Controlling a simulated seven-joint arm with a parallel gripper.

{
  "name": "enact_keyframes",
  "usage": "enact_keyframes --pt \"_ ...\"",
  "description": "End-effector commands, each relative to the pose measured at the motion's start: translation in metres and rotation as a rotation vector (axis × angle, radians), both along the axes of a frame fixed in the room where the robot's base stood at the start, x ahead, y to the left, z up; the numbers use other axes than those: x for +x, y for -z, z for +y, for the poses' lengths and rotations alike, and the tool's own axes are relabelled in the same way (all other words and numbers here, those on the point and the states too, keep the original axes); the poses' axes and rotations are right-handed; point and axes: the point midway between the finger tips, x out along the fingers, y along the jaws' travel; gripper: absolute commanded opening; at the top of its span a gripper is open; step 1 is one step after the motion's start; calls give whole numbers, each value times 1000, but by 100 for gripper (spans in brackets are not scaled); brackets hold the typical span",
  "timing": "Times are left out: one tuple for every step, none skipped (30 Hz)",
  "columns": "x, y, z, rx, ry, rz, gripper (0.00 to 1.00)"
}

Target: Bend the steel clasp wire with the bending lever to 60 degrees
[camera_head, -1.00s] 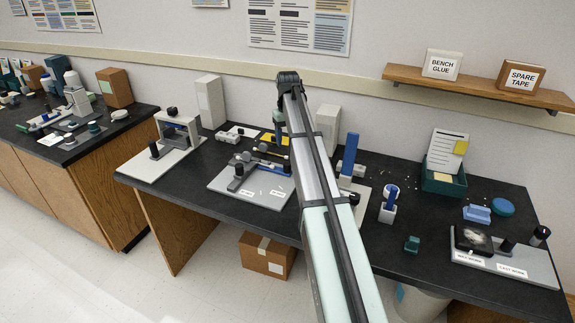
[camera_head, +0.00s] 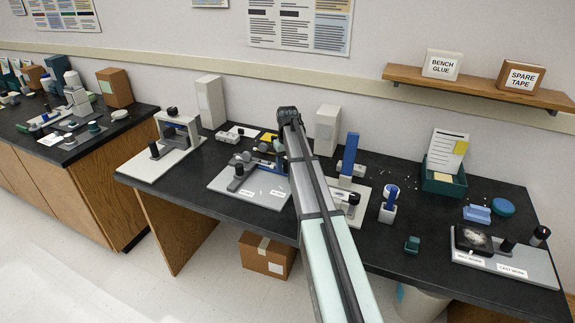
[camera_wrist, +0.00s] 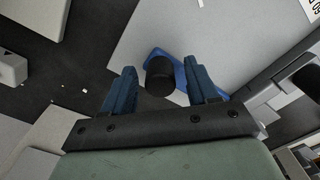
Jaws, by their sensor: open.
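The bending lever (camera_wrist: 182,82) is a blue bar with an upright black knob (camera_wrist: 160,76) in the wrist view. My gripper (camera_wrist: 160,70) is open, with one blue finger on each side of the knob. I cannot tell whether either finger touches it. In the head view, the blue lever (camera_head: 268,164) lies at the back of a pale grey bending board (camera_head: 222,184), and my arm hides part of that area. I cannot make out the steel clasp wire or its angle in either view.
A press-like fixture (camera_head: 180,132) stands left of the board. A blue upright (camera_head: 349,155) on a pale base and a blue-and-white holder (camera_head: 388,208) stand to the right. A tall white box (camera_head: 327,128) is behind.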

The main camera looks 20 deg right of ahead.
Motion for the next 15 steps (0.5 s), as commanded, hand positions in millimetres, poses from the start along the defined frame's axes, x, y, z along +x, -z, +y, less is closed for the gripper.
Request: enact_keyframes --pt "0 0 0 0 0 0 58" --pt "0 0 0 0 0 0 58" --pt "0 0 0 0 0 0 58" --pt "0 0 0 0 0 0 58" --pt "0 0 0 0 0 0 58" --pt "0 0 0 0 0 0 57" --pt "0 0 0 0 0 0 54" --pt "0 0 0 0 0 0 51" --pt "0 0 0 0 0 0 47" --pt "0 0 0 0 0 0 44" --pt "0 0 0 0 0 0 41" --pt "0 0 0 0 0 0 37" --pt "0 0 0 0 0 0 35" --pt "0 0 0 0 0 0 32" --pt "0 0 0 0 0 0 28"
